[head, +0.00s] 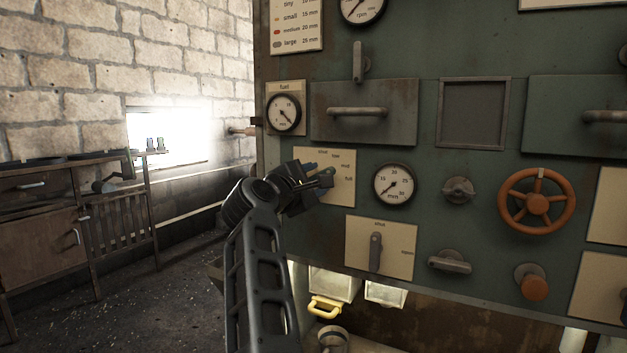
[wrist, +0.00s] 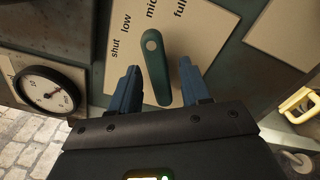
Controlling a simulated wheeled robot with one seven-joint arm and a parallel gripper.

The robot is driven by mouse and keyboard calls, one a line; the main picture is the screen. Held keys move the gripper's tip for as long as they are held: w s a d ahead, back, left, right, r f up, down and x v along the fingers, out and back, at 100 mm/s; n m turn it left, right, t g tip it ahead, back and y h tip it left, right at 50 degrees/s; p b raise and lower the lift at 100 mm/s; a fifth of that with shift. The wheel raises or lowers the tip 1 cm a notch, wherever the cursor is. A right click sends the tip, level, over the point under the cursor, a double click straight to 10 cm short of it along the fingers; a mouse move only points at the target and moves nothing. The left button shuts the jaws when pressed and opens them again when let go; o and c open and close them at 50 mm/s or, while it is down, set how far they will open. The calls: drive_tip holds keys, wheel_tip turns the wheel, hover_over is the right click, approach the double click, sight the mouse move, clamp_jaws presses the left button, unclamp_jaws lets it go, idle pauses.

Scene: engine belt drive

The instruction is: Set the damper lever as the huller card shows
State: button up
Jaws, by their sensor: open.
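The damper lever (wrist: 160,78) is a dark green bar on a cream plate (wrist: 210,28) marked shut, low, mid and full. In the wrist view its end with a pale round spot lies below "mid"; I cannot tell which mark it is set to. My gripper (wrist: 160,68) is open, its blue fingers on either side of the lever, with gaps visible. In the head view the gripper (head: 321,174) is over the plate (head: 346,194) and hides most of the lever. A cream card (head: 297,22) at the top lists tiny, small, medium and large with mm values; no huller heading shows.
Close by are a fuel gauge (head: 284,113), a mm gauge (head: 394,185) and a lower lever (head: 375,252) on its own plate. An orange handwheel (head: 537,203) is to the right. A yellow-handled bin (head: 326,307) sits below. The floor at left is mostly clear, before a wooden cabinet (head: 40,240).

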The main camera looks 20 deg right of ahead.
clamp_jaws()
drive_tip(key=shift+n, duration=0.3)
drive_tip(key=shift+n+p, duration=0.6)
drive_tip(key=shift+n, duration=1.9)
unclamp_jaws()
drive_tip(key=shift+s+a, duration=0.1)
